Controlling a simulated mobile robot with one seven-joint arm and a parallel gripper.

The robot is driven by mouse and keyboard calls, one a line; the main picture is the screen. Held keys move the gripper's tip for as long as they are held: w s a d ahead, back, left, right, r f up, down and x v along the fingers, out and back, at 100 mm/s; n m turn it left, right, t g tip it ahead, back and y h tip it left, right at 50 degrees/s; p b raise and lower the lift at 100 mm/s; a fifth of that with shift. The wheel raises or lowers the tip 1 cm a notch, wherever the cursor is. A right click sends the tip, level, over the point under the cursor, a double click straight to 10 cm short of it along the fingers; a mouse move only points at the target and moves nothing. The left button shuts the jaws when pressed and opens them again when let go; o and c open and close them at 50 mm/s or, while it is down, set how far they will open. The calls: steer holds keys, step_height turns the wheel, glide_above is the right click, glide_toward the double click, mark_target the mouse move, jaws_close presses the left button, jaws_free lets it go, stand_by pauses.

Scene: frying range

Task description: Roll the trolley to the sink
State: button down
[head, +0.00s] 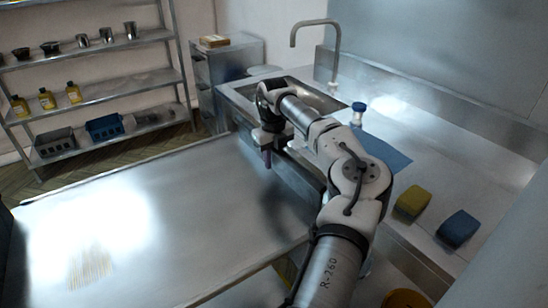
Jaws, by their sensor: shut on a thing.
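A wide steel top (150,215), which looks like the trolley, fills the lower left; its wheels and underside are out of view. Its far right corner lies close to the front of the sink counter. The sink (300,88) is a steel basin with a tall curved tap, set in the counter beyond, partly hidden by my arm. My gripper (268,152) points down near the top's right edge, in front of the sink. I cannot tell whether this piece is fixed to the trolley.
On the counter are a blue sheet (385,153), a blue-capped jar (358,115), a green-yellow sponge (412,203) and a blue sponge (458,229). A shelf rack (105,88) with bottles, cups and crates and a drawer cabinet (227,65) stand behind.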

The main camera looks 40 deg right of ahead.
steer(key=shift+d+r, duration=0.2)
steer(key=shift+d, duration=0.05)
steer(key=c, duration=1.6)
jaws_free()
steer(key=o, duration=0.4)
steer(key=shift+d+f, duration=0.15)
steer(key=shift+c, duration=0.2)
step_height(320, 180, up, 14)
steer(key=shift+f+b, duration=0.1)
steer(key=shift+b, duration=0.9)
